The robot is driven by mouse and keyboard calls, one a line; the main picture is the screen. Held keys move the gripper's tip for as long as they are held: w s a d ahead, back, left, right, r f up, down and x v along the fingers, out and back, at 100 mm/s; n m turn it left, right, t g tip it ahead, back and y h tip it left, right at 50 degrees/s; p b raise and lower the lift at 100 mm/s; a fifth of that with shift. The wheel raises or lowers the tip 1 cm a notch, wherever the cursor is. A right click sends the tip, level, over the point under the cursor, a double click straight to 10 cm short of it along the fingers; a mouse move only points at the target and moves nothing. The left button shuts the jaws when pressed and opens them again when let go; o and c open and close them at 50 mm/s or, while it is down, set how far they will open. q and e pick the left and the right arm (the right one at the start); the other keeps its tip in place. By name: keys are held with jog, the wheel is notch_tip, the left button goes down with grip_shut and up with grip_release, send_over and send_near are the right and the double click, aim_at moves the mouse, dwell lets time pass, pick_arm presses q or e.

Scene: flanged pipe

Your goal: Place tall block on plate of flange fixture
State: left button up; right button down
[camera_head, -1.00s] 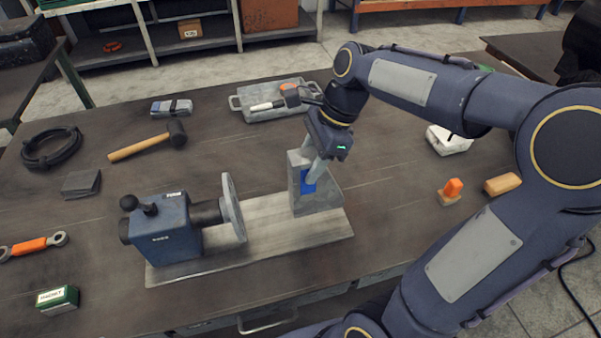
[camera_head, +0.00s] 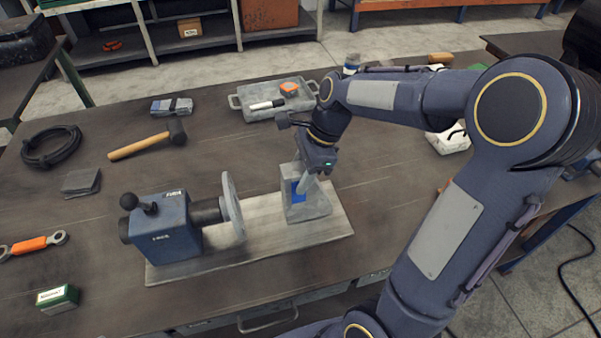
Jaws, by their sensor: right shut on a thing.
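The tall block (camera_head: 318,207) is grey with a blue patch on its face. It stands upright over the right end of the pale plate (camera_head: 255,240) of the flange fixture. Its base looks at or very close to the plate; I cannot tell for certain whether it touches. My right gripper (camera_head: 305,184) is shut on the block's upper part and hides some of it. The fixture's blue housing (camera_head: 165,230) and round grey flange disc (camera_head: 232,207) stand on the plate left of the block, with a gap between disc and block. My left gripper is not in view.
A grey tray (camera_head: 237,102) with a white-and-black tool and an orange piece lies behind the block. A mallet (camera_head: 140,149), a black cable coil (camera_head: 52,147), an orange wrench (camera_head: 30,245) and a green box (camera_head: 58,298) lie to the left. The front right table area is hidden by my arm.

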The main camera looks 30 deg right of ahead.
aim_at(318, 183)
jog(key=shift+f, duration=0.1)
jog(key=c, duration=0.8)
grip_release()
jog(key=shift+c, duration=0.2)
jog(key=v, duration=1.1)
jog(key=s+a+f+n+t, duration=0.2)
jog(key=s+a+f+n, duration=0.1)
jog(key=s+n, duration=0.5)
jog(key=s+a+f+n+t, duration=0.2)
jog(key=s+a+n, duration=0.3)
jog(key=s+n, duration=0.3)
jog(key=shift+a+f+n+t+h, duration=0.25)
jog(key=shift+f+n, duration=0.5)
jog(key=shift+n, duration=0.85)
jog(key=shift+d, duration=0.1)
